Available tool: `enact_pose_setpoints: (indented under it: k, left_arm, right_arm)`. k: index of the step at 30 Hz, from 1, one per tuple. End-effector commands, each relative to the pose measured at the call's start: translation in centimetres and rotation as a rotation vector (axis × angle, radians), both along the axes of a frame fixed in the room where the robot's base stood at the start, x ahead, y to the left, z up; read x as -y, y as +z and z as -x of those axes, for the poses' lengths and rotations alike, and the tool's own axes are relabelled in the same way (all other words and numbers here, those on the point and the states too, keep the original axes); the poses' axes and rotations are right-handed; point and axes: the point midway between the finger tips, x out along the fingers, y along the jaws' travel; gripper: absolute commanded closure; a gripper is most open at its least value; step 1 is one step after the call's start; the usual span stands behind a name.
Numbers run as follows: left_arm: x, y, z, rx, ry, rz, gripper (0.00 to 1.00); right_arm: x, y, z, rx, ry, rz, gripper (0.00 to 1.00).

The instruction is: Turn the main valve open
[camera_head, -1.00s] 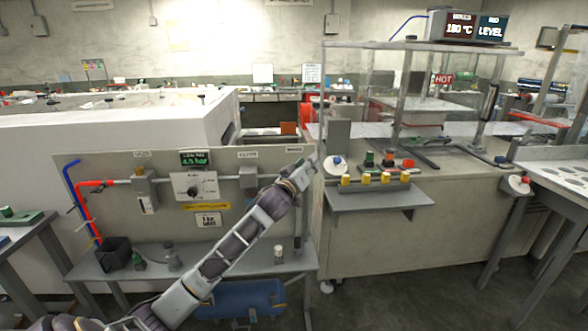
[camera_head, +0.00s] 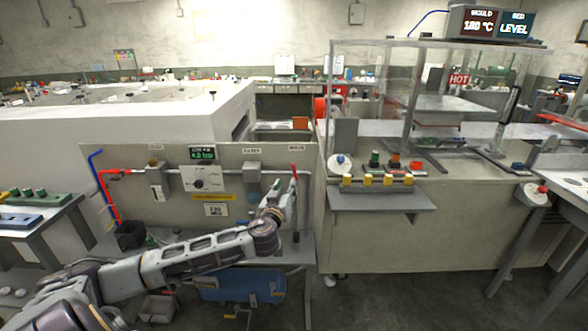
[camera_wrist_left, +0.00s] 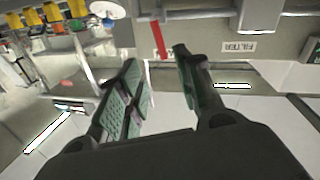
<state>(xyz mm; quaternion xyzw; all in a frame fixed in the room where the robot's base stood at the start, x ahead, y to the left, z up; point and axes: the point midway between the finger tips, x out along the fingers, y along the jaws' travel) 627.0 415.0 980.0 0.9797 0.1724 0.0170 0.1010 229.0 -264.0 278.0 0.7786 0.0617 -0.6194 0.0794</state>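The valve lever is a short red handle (camera_head: 294,172), standing roughly upright at the right end of the pipe on the grey panel, below a small label too blurred to read. My left gripper (camera_head: 290,186) is just below and in front of it. In the left wrist view, the red handle (camera_wrist_left: 158,40) shows ahead, its end near the gap between the fingertips of my open left gripper (camera_wrist_left: 157,58). Nothing is held between the fingers; whether they touch the handle I cannot tell. My right gripper is not in view.
A blue tank (camera_head: 240,286) lies below.

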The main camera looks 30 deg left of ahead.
Motion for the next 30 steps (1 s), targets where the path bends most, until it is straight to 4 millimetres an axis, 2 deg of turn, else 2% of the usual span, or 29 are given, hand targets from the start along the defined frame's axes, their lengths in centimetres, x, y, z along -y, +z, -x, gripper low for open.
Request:
enact_pose_setpoints:
  k: [17,30]
  left_arm:
    - [-0.1,0.0,-0.1,0.001,0.002,-0.002,0.65]
    - [-0.9,0.1,-2.2,0.002,0.002,-0.003,0.65]
  right_arm:
    - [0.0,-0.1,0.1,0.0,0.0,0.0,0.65]
    - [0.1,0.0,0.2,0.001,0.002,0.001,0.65]
